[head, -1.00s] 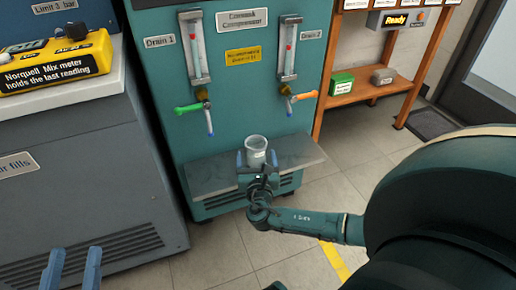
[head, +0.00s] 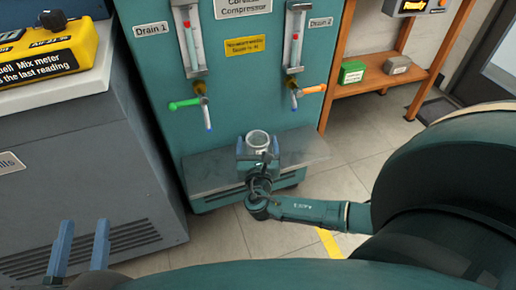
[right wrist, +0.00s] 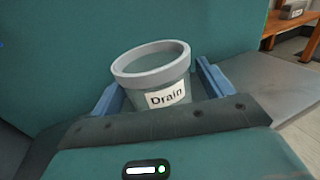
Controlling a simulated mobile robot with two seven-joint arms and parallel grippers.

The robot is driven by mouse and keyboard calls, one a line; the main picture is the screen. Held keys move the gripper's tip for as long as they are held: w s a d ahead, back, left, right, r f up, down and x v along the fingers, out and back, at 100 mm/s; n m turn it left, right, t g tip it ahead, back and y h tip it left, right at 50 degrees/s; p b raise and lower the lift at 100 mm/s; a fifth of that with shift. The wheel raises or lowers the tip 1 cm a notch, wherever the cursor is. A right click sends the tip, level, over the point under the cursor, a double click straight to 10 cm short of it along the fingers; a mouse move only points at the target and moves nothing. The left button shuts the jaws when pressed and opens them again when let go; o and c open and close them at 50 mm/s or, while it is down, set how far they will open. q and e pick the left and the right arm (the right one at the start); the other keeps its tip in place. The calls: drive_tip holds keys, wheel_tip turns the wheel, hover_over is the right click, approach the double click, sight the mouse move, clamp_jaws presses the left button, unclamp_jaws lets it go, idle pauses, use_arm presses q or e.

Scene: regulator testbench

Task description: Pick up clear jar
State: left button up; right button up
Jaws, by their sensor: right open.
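The clear jar (head: 258,138) stands upright on the grey ledge of the teal compressor cabinet, below the two drains. In the right wrist view the jar (right wrist: 152,68) has a thick grey rim and a white label reading "Drain". My right gripper (head: 257,150) is at the jar, with its blue fingers on either side of it. In the right wrist view the right gripper (right wrist: 160,88) is open around the jar; its lower part is hidden behind the gripper body. My left gripper (head: 83,245) is at the lower left, empty, its two blue fingers apart.
The ledge (head: 205,175) has free room left and right of the jar. A green-handled valve (head: 186,103) and an orange-handled valve (head: 309,90) hang above it. A grey cabinet with a yellow meter (head: 50,52) stands left. An orange shelf (head: 365,82) holds small boxes.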

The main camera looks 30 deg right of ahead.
sight(257, 132)
drive_tip(key=shift+c, duration=0.5)
drive_tip(key=c, duration=1)
use_arm(q)
drive_tip(key=shift+r, duration=0.1)
